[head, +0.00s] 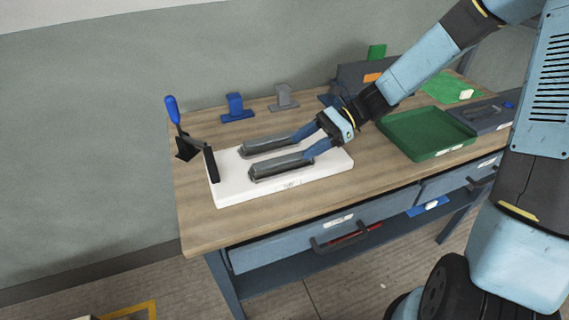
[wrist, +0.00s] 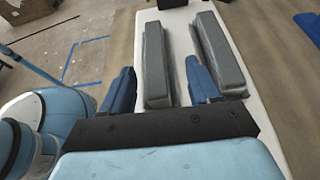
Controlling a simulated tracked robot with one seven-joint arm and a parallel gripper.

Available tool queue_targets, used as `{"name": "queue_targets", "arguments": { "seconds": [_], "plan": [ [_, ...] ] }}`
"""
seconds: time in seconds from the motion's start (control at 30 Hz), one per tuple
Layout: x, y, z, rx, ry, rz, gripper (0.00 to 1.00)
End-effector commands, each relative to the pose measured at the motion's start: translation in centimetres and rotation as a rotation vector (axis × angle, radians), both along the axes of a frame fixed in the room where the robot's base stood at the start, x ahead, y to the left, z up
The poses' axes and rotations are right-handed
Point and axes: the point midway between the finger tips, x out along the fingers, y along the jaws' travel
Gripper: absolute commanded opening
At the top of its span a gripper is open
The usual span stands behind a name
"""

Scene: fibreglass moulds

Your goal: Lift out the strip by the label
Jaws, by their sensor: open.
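A white slab (head: 232,192) lies on the workbench with two long grey strips side by side on it. A small label (head: 289,184) is on the slab's front edge. The front strip (head: 283,166) is the one beside the label and is the left strip (wrist: 157,60) in the wrist view. The back strip (head: 265,144) is the right one (wrist: 217,50) there. My gripper (head: 303,147) is open at the strips' right ends, blue fingers pointing along them. In the wrist view its fingers (wrist: 160,75) appear either side of the left strip; contact and height cannot be told.
A black upright piece (head: 211,164) stands at the slab's left end, by a blue-handled tool (head: 173,112). Blue (head: 236,106) and grey (head: 285,97) stands are behind. A green tray (head: 428,148) is at the right, with bare wood between it and the slab.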

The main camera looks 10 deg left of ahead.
Motion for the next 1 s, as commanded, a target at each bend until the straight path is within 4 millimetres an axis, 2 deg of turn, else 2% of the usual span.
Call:
{"name": "queue_targets", "arguments": {
  "seconds": [0.43,0.73,0.77,1.0],
  "plan": [
    [-2.8,3.4,-1.9,0.001,0.001,0.000,0.62],
    [-3.0,3.7,-2.1,0.001,-0.001,-0.001,0.62],
    [-3.0,3.7,-2.1,0.001,-0.001,-0.001,0.61],
    [-3.0,3.7,-2.1,0.001,-0.001,-0.001,0.38]
  ]
}}
